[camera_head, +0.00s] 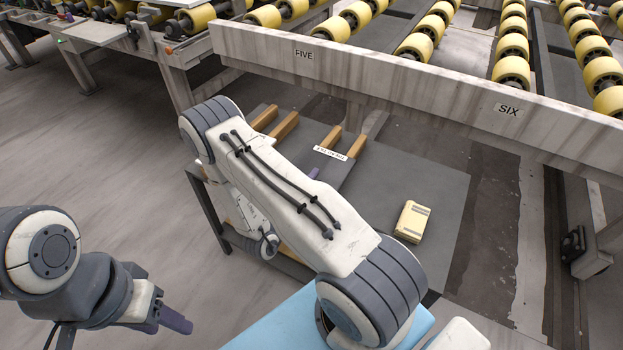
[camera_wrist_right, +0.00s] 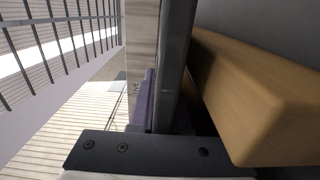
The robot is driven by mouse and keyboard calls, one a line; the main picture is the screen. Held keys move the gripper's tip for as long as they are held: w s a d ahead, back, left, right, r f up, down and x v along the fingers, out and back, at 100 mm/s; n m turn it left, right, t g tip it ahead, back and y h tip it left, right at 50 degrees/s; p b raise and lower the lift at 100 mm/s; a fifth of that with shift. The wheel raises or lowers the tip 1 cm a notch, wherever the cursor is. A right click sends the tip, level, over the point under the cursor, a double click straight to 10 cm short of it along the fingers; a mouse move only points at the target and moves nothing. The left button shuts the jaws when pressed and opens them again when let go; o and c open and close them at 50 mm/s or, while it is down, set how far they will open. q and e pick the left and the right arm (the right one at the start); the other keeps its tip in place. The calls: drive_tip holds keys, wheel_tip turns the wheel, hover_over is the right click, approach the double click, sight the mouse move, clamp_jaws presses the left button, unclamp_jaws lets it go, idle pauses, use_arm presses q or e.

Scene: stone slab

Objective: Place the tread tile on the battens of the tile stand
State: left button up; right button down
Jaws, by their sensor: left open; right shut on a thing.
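The tile stand shows in the head view as several wooden battens (camera_head: 286,124) on a dark table, partly hidden behind my right arm. A dark grey slab with a white label, apparently the tread tile (camera_head: 328,168), lies across or just above the middle of the battens. In the right wrist view the dark slab (camera_wrist_right: 176,60) is edge-on in the jaws, close beside a batten (camera_wrist_right: 240,95); contact cannot be told. My left gripper (camera_head: 172,318) is open and empty at lower left.
A cream block with grey strips (camera_head: 412,221) lies on the dark tabletop (camera_head: 440,195) right of the stand. A long beam (camera_head: 400,82) marked FIVE and SIX runs behind, with yellow rollers (camera_head: 425,35) beyond. A light-blue surface (camera_head: 285,325) is in front. Floor at left is clear.

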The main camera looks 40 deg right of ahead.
drive_tip(key=shift+f+b, duration=0.35)
drive_tip(key=shift+f, duration=0.1)
drive_tip(key=shift+f, duration=0.35)
drive_tip(key=shift+a+f+b, duration=0.1)
drive_tip(key=shift+f+b, duration=0.25)
drive_tip(key=shift+b, duration=0.2)
drive_tip(key=c, duration=0.8)
unclamp_jaws()
drive_tip(key=shift+f, duration=0.1)
drive_tip(key=shift+s+a, duration=0.15)
drive_tip(key=shift+a, duration=0.25)
drive_tip(key=v, duration=0.2)
drive_tip(key=r+p+v, duration=0.1)
drive_tip(key=v, duration=0.5)
drive_tip(key=shift+a+r, duration=0.1)
drive_tip(key=shift+r, duration=0.25)
drive_tip(key=shift+s+a+r+h+p, duration=0.2)
drive_tip(key=shift+s+a+h+p, duration=0.15)
drive_tip(key=shift+a, duration=0.2)
